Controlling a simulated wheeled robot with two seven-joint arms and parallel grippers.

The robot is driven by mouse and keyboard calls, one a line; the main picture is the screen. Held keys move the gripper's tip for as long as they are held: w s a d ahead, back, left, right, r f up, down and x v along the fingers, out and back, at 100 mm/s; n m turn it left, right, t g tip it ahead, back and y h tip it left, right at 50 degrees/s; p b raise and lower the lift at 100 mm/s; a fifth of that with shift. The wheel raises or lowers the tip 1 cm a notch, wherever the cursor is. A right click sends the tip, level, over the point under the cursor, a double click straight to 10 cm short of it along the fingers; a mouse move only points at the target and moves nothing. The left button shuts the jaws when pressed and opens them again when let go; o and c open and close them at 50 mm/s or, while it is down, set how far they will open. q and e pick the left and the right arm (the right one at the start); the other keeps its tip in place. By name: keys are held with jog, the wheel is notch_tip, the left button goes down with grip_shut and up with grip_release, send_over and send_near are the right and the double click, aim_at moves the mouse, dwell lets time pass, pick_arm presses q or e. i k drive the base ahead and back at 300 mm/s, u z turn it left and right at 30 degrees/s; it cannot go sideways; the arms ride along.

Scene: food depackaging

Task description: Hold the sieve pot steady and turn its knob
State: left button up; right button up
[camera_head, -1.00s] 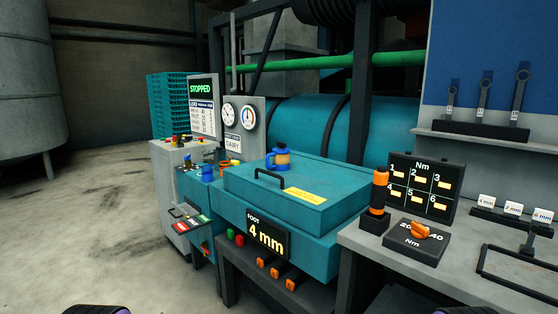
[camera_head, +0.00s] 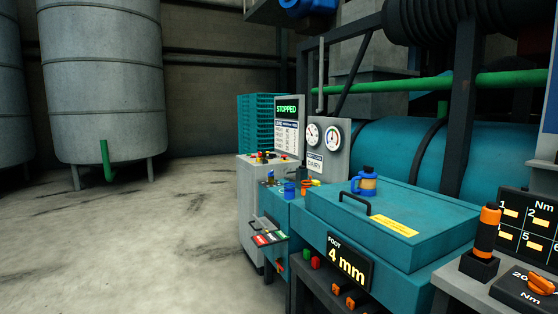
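A small blue pot (camera_head: 290,190) stands on the teal machine beside the panel, with orange and yellow parts next to it. A blue and orange jug-like vessel (camera_head: 367,183) with a side handle stands on the teal lid (camera_head: 330,206). I cannot tell for sure which of these is the sieve pot, and no knob on either is clear at this size. Neither of my grippers is in view, and nothing touches either vessel.
A "STOPPED" screen (camera_head: 287,108) and two gauges stand behind the pots. A "4 mm" sign (camera_head: 347,265) hangs on the machine's front. A grey bench (camera_head: 452,282) with an orange-handled tool (camera_head: 487,232) is at right. Open floor (camera_head: 150,230) lies at left.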

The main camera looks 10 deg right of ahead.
aim_at(367, 169)
jog(key=u, duration=0.6)
jog(key=i, duration=4.35)
jog(key=z, duration=3.75)
